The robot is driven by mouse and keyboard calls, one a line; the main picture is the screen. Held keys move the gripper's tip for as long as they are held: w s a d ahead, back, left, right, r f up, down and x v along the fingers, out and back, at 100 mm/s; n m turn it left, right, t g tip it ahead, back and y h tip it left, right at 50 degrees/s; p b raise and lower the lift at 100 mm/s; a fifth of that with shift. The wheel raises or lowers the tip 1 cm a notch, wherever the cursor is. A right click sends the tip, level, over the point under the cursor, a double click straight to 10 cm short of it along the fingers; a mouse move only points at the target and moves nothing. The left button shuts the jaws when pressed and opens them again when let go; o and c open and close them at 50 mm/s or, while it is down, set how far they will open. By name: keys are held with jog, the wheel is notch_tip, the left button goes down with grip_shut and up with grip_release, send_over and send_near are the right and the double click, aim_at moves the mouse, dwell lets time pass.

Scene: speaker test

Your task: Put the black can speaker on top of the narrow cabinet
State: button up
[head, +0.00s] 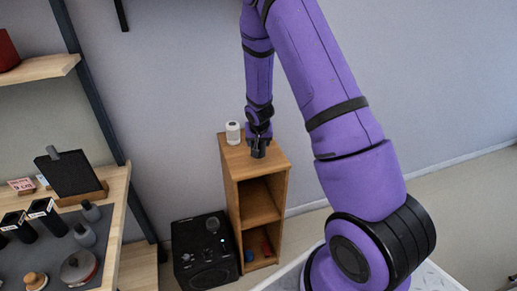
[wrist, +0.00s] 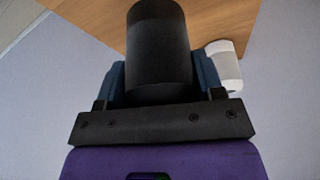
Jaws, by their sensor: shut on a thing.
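The black can speaker (wrist: 158,45) is upright between the two fingers of my gripper (wrist: 160,78) in the wrist view. In the head view my gripper (head: 259,136) points down over the top of the narrow cabinet (head: 270,165), with the black can (head: 258,149) below it. The can is over the cabinet top, near its middle. I cannot tell whether its base touches the wood. The cabinet is light wood with open shelves; its top also shows in the wrist view (wrist: 225,18).
A white can speaker (head: 233,133) stands at the back left of the cabinet top, close to my gripper; it also shows in the wrist view (wrist: 224,66). A large black speaker (head: 203,252) stands on the floor left of the cabinet. A display table (head: 115,215) is farther left.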

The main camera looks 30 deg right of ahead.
jog(key=shift+s+f, duration=0.1)
jog(key=shift+f, duration=1.5)
jog(key=shift+f, duration=0.15)
jog(key=o, duration=1.1)
